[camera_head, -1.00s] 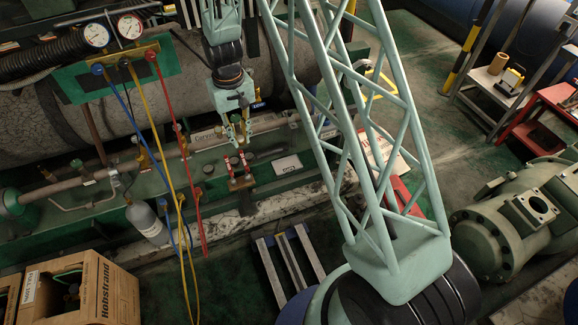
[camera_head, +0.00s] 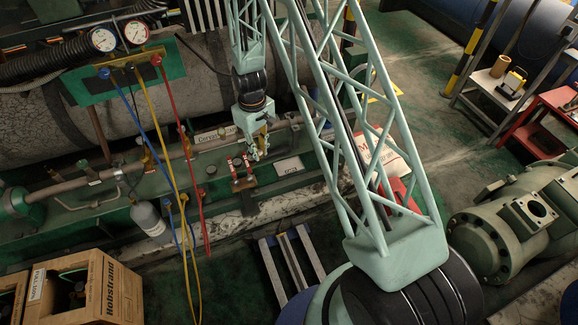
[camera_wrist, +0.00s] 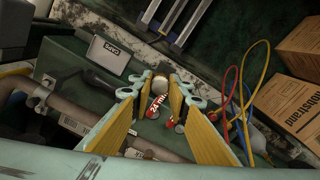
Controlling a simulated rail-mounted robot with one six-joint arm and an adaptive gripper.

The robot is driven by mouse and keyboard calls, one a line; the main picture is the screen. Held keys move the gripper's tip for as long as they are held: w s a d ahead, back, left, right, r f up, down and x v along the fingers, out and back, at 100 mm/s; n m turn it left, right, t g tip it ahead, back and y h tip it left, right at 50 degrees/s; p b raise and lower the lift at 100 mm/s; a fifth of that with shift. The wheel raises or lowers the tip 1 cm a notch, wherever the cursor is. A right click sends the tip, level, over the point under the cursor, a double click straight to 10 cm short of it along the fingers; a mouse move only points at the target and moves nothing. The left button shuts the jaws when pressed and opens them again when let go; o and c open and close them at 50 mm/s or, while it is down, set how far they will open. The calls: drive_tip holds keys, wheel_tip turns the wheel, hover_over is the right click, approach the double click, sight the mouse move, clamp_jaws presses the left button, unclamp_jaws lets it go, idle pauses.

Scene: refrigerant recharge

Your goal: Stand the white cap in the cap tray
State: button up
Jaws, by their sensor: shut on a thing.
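My gripper (camera_head: 256,150) hangs over the green machine base. In the wrist view its yellow-padded fingers (camera_wrist: 157,92) are closed around the white cap (camera_wrist: 159,83), which shows pale and rounded between the fingertips. The cap cannot be made out in the head view.
Blue, yellow and red hoses (camera_head: 186,120) hang at the left. A slatted metal stand (camera_head: 291,260) is on the floor in front.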

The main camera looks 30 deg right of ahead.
drive_tip(key=s+d+f+n+p, duration=0.2)
drive_tip(key=s+d+f+n, duration=0.1)
drive_tip(key=f, duration=0.6)
drive_tip(key=s+d+f+n+p, duration=0.3)
drive_tip(key=s+d+f+n, duration=0.1)
drive_tip(key=f, duration=0.6)
drive_tip(key=s+d, duration=0.1)
drive_tip(key=d, duration=0.1)
drive_tip(key=shift+s+d+n, duration=0.2)
drive_tip(key=shift+d+n, duration=0.1)
drive_tip(key=b, duration=0.2)
hover_over(289, 167)
drive_tip(key=shift+w+d+f, duration=0.1)
drive_tip(key=shift+w+f, duration=0.05)
drive_tip(key=shift+f, duration=0.6)
drive_tip(key=shift+f, duration=0.1)
drive_tip(key=shift+f+b, duration=0.45)
drive_tip(key=shift+f, duration=1.2)
drive_tip(key=shift+f, duration=0.15)
